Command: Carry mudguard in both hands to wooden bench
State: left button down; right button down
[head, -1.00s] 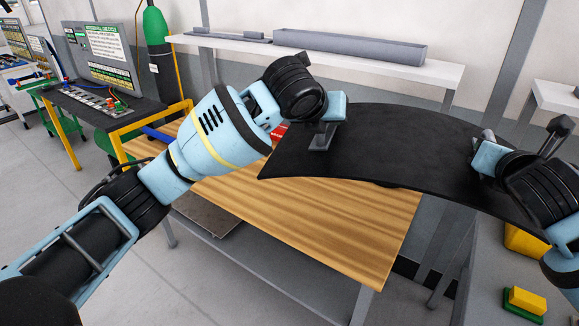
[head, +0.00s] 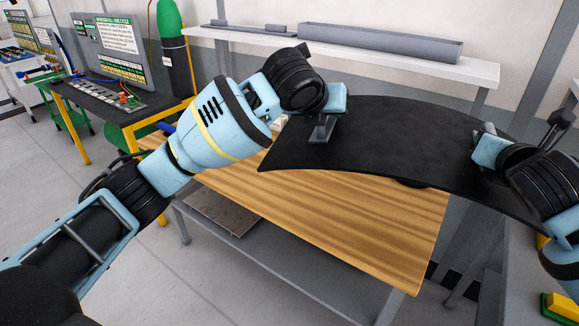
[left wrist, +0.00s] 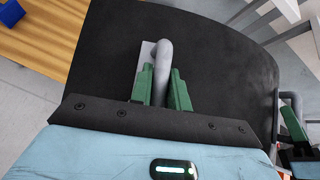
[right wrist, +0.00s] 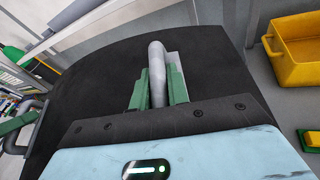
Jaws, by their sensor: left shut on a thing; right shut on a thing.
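The mudguard (head: 390,145) is a black curved sheet with a grey handle near each end. My left gripper (head: 322,128) is shut on one handle, which shows between green fingers in the left wrist view (left wrist: 162,85). My right gripper (head: 482,150) is shut on the other handle, seen in the right wrist view (right wrist: 155,85). The mudguard is held up between both hands, in front of and partly over the wooden bench (head: 320,225) in the head view. It hides the bench's far right part.
A white shelf (head: 475,70) with a long grey tray (head: 380,43) runs along the wall behind. A dark workstation table (head: 110,103) with yellow legs stands at left. A yellow bin (right wrist: 300,50) shows in the right wrist view. The bench's front top is largely clear.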

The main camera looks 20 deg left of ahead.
aim_at(298, 180)
jog(key=j, duration=1.45)
jog(key=k+u, duration=0.05)
jog(key=k, duration=0.05)
